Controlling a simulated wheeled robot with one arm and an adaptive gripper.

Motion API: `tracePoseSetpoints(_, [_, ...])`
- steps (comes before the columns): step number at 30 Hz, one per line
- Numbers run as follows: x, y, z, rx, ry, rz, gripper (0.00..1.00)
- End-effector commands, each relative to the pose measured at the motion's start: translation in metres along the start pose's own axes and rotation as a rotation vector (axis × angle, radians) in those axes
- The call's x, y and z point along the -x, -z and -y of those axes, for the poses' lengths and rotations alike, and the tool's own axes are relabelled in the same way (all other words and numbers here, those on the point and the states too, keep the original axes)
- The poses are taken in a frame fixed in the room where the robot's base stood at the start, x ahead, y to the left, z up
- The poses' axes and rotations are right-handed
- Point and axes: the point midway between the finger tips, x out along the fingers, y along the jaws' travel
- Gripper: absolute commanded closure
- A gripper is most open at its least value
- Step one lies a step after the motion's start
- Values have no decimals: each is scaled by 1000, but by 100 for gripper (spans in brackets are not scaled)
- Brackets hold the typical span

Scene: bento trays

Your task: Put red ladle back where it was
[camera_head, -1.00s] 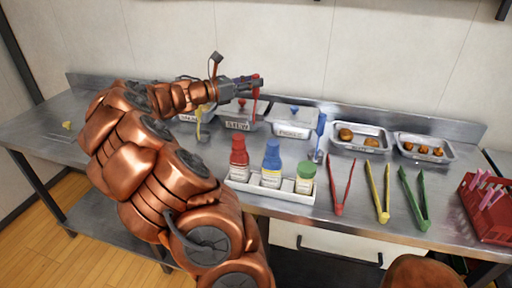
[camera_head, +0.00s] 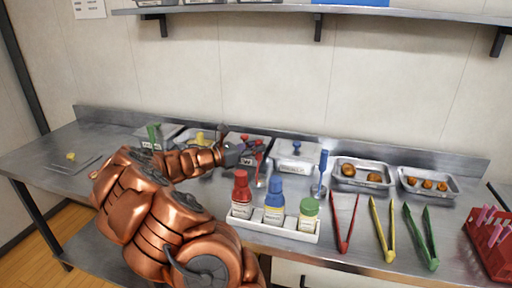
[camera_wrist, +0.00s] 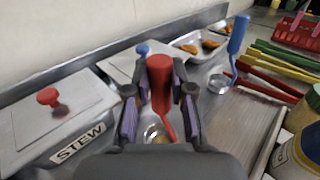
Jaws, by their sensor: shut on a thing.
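My gripper (camera_head: 247,153) is shut on the red ladle (camera_head: 259,163), held handle up in front of the steel containers at the back of the counter. In the wrist view the red handle (camera_wrist: 160,85) stands between the two fingers. The ladle's bowl is low and partly hidden by my gripper; I cannot tell whether it touches the counter. The container labelled STEW (camera_wrist: 80,145), its lid topped by a red knob (camera_wrist: 48,96), is just left of the ladle.
A blue ladle (camera_head: 321,178) stands right of the closed container with a blue knob (camera_head: 297,147). A white caddy (camera_head: 250,224) of bottles sits in front. Red, yellow and green tongs (camera_head: 422,240) lie to the right. Two food trays (camera_head: 345,183) are behind them.

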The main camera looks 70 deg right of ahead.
Motion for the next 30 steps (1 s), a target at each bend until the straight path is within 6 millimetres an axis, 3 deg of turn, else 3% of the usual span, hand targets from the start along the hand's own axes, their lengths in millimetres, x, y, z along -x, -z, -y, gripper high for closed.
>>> tracePoseSetpoints(6, [0,2,0,0,0,1,100])
tracePoseSetpoints(7, [0,2,0,0,0,0,76])
tracePoseSetpoints(14, [0,2,0,-1,0,1,53])
tracePoseSetpoints(25, [0,-2,0,-1,0,1,52])
tracePoseSetpoints(30, [18,0,-1,0,-3,1,52])
